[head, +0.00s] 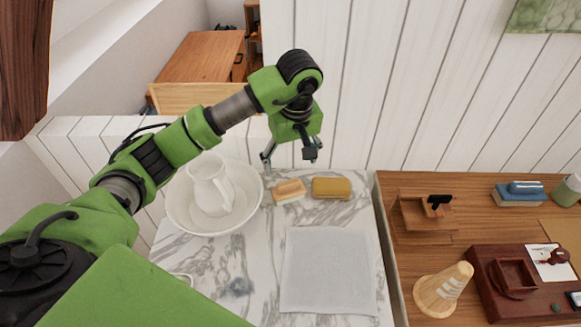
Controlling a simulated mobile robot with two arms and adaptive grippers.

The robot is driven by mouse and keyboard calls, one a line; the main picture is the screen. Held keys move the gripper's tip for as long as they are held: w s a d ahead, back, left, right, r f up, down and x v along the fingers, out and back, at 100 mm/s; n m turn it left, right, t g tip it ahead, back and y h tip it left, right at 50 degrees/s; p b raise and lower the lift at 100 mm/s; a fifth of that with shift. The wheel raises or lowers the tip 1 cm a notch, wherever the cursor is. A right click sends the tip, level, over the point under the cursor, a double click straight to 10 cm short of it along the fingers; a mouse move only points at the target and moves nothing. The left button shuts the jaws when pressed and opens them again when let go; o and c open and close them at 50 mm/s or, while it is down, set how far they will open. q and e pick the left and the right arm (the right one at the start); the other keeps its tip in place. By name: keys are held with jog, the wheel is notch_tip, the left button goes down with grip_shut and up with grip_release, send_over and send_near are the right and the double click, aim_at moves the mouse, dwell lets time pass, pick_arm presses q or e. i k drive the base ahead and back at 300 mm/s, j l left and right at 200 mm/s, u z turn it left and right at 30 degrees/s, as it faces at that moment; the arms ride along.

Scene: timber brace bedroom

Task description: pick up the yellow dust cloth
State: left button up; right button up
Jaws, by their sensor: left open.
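The yellow dust cloth (331,187) appears as a small folded mustard-yellow bundle on the marble top, near its back edge by the white plank wall. My left gripper (290,157) points downward, its two fingers spread apart with nothing between them. In the picture it hangs above and slightly left of the cloth, over the back edge of the marble; its exact height is hard to tell. My right gripper is outside the view.
A tan-and-white block (289,191) lies just left of the cloth. A white basin (180,212) with a white pitcher (212,187) stands further left. A grey-white cloth (328,270) lies flat in front. A wooden desk (480,225) with several items is at right.

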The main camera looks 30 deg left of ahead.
aim_at(326, 188)
jog(key=k+l, duration=0.3)
jog(key=k, duration=0.15)
jog(key=k+l, duration=0.65)
jog(key=k, duration=0.25)
